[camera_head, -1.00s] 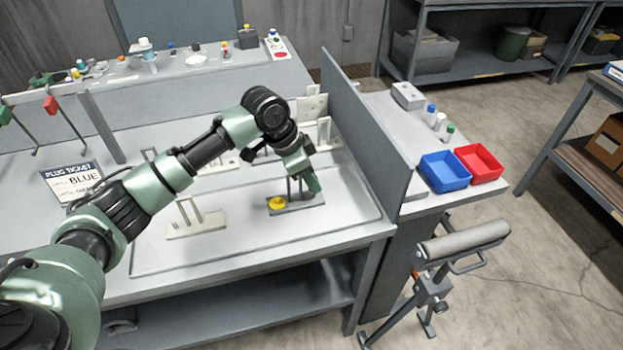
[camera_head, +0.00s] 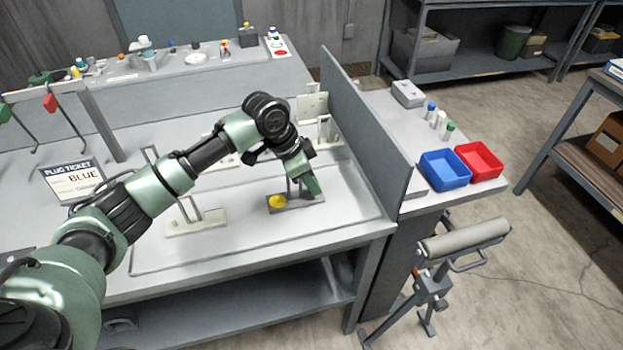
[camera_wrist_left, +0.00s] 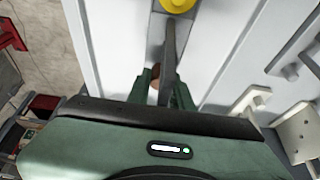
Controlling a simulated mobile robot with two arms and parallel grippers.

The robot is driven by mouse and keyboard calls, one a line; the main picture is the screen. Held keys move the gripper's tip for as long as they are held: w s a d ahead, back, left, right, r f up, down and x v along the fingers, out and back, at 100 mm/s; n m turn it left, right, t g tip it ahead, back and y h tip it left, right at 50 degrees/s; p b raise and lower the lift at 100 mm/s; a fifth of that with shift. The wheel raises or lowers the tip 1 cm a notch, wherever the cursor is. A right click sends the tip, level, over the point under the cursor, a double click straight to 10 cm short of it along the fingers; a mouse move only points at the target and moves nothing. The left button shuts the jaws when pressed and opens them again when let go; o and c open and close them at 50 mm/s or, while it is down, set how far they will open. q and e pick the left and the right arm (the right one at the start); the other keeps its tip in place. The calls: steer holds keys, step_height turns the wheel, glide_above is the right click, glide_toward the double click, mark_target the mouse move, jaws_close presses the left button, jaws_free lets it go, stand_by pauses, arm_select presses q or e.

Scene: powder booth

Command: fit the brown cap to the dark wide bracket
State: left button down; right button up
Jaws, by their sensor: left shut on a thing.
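The dark wide bracket (camera_head: 312,200) lies on the table, with a flat base and an upright plate. A yellow round piece (camera_head: 277,202) sits on its left end. My left gripper (camera_head: 309,186) is low over the bracket's right end. In the left wrist view the gripper (camera_wrist_left: 161,88) is shut on the brown cap (camera_wrist_left: 154,87), of which only a small part shows between the green fingers. The bracket's upright (camera_wrist_left: 169,50) runs close beside the cap; I cannot tell whether they touch. The yellow piece (camera_wrist_left: 178,4) is at the top edge. My right gripper is out of view.
A pale bracket (camera_head: 195,224) stands left of the dark one, and more pale brackets (camera_head: 313,106) stand behind. A grey partition (camera_head: 365,125) rises at the right. Blue (camera_head: 445,170) and red (camera_head: 479,162) bins lie beyond it. The table front is clear.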

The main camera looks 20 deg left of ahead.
arm_select(q)
steer(key=shift+f, duration=0.3)
steer(key=c, duration=1.2)
jaws_free()
steer(key=shift+o, duration=0.2)
steer(key=b+v, duration=0.1)
steer(key=v, duration=0.6)
steer(key=shift+s+a+r, duration=0.1)
steer(key=shift+r, duration=0.3)
